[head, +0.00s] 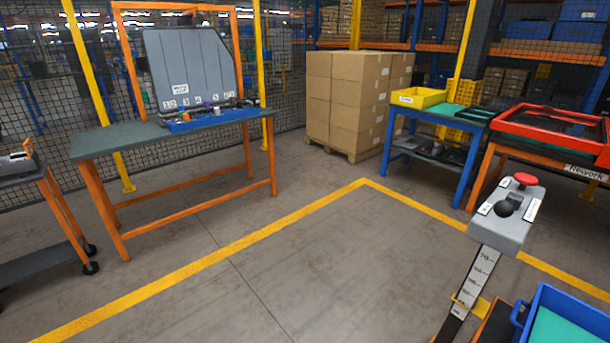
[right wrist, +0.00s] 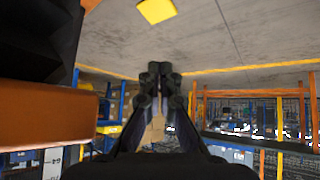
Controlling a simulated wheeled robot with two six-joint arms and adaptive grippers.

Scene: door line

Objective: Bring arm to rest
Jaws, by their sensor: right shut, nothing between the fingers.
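My right gripper (right wrist: 160,70) shows only in the right wrist view. Its two dark fingers stand side by side with their tips together, and nothing is held between them. The view looks upside down, with the grey floor at the top. The head view shows no gripper and no arm. My left gripper is in neither view.
An orange workbench (head: 172,146) holds a grey panel (head: 195,66). A blue table (head: 437,117) and a red frame (head: 550,125) stand right. Nearby are a control box (head: 507,222) and a blue bin (head: 537,305). An orange bar (right wrist: 45,113) is close left of my right gripper.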

